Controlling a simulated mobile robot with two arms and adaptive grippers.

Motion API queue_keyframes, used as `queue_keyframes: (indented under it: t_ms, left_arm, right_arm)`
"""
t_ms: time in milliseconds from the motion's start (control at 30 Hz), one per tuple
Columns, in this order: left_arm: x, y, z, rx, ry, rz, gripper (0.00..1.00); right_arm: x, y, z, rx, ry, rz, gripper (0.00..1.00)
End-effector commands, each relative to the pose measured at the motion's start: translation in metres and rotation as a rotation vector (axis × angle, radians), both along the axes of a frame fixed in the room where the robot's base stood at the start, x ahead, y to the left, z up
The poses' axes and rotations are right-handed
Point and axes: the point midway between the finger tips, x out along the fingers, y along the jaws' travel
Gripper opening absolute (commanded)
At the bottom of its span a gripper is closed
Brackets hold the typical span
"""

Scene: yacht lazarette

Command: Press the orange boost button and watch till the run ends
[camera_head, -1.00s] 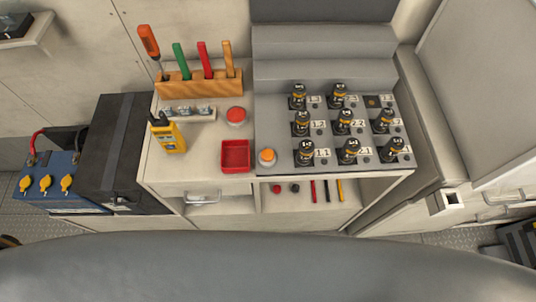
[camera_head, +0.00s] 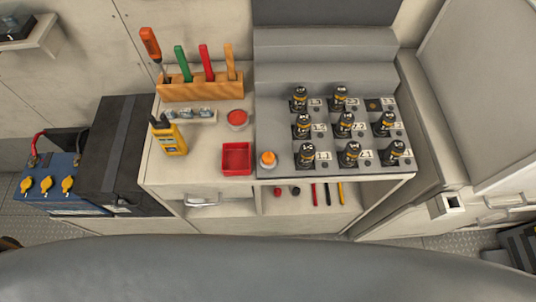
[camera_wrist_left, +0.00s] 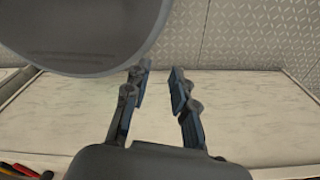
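Several black plug-like units with yellow bands, such as one front unit (camera_head: 306,154), stand on the panel beside numbered labels. One panel position at the back right (camera_head: 374,105) has no unit and shows a small orange mark. My left gripper (camera_wrist_left: 159,84) shows only in the left wrist view, its fingers apart and empty above a pale surface. No gripper is near the button in the head view. My right gripper is not in view.
A red tray (camera_head: 236,158), a red round item (camera_head: 237,119) and a yellow meter (camera_head: 170,138) stand left of the button. A wooden rack (camera_head: 202,90) holds tools behind. A blue battery (camera_head: 48,183) and black box (camera_head: 122,150) stand at left.

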Motion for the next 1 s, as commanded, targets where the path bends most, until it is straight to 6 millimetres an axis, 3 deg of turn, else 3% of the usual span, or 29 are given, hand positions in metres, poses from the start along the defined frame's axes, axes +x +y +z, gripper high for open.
queue_keyframes:
  t_ms: [100, 1000]
  left_arm:
    - [0.0000, 0.0000, 0.0000, 0.000, 0.000, 0.000, 0.00]
    - [-0.0002, -0.0002, 0.0000, 0.000, 0.000, 0.000, 0.00]
  right_arm:
    - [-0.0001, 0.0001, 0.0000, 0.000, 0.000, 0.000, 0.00]
    - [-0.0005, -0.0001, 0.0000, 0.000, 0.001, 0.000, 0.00]
